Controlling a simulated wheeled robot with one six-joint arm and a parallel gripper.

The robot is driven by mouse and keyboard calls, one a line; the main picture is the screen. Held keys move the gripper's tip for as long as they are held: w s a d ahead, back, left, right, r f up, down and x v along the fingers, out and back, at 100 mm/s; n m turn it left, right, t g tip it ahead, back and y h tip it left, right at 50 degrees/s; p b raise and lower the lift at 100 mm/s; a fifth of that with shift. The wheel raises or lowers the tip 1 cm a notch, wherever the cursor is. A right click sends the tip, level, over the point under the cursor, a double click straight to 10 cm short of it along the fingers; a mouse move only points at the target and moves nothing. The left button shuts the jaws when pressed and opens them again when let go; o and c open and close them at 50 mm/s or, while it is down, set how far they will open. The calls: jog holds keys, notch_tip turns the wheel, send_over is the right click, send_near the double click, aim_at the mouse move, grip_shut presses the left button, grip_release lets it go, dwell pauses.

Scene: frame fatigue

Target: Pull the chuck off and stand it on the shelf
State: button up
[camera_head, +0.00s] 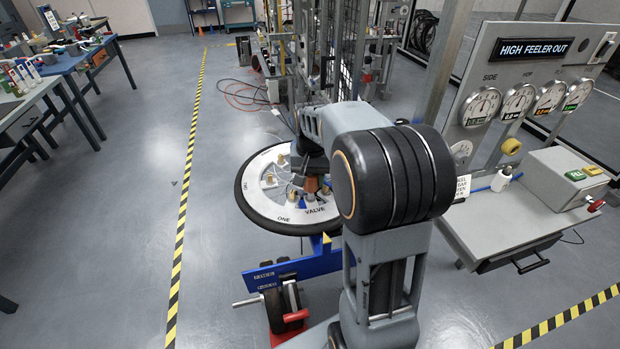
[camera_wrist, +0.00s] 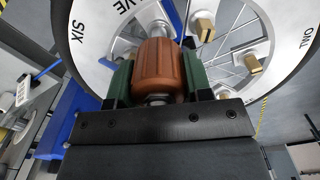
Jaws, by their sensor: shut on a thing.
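The chuck (camera_wrist: 158,65) is a ribbed orange-brown cylinder with a metal collar at its near end. My gripper (camera_wrist: 157,76) is shut on it, with a green pad on each side. In the head view the chuck (camera_head: 311,184) shows as a small orange patch over the wheel (camera_head: 262,212), near the VALVE label, with my arm hiding much around it. The chuck's far end points at the wheel. I cannot tell whether it still sits on the valve stem. A grey shelf-like ledge (camera_head: 500,222) stands at the right under the gauges.
Brass-coloured blocks (camera_wrist: 203,27) stand on the wheel face near my gripper. The ledge carries a grey box with buttons (camera_head: 562,178) and a small white bottle (camera_head: 502,178). A wire-mesh frame (camera_head: 350,50) rises behind the wheel.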

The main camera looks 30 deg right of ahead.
jog(key=shift+r, duration=0.1)
jog(key=shift+r+p, duration=1.7)
jog(key=shift+r, duration=0.25)
jog(key=shift+f, duration=0.1)
